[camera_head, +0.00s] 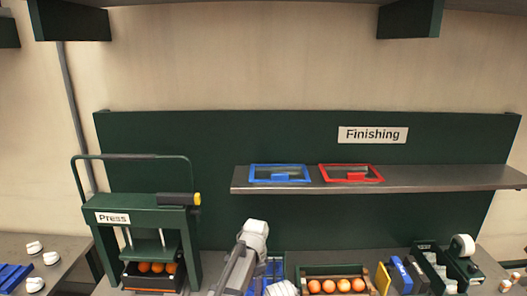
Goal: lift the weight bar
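A green press (185,228) labelled "Press" stands at the lower left. A dark bar with a yellow end (180,198) lies across its top right; this looks like the weight bar, but I cannot be sure. A thin dark hoop-shaped frame (134,157) rises above the press. Several oranges (157,267) sit in a dark tray (147,283) inside the press, under its two rods. A grey and white arm link of mine bends at the bottom middle, right of the press and apart from the bar. No fingertips of either gripper show.
A crate (335,271) of several oranges stands at bottom middle, with dark bins (430,248) and a tape roll (462,246) to its right. A shelf (440,178) marked "Finishing" holds a blue frame (280,180) and a red frame (350,180). Shelf space right of them is clear.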

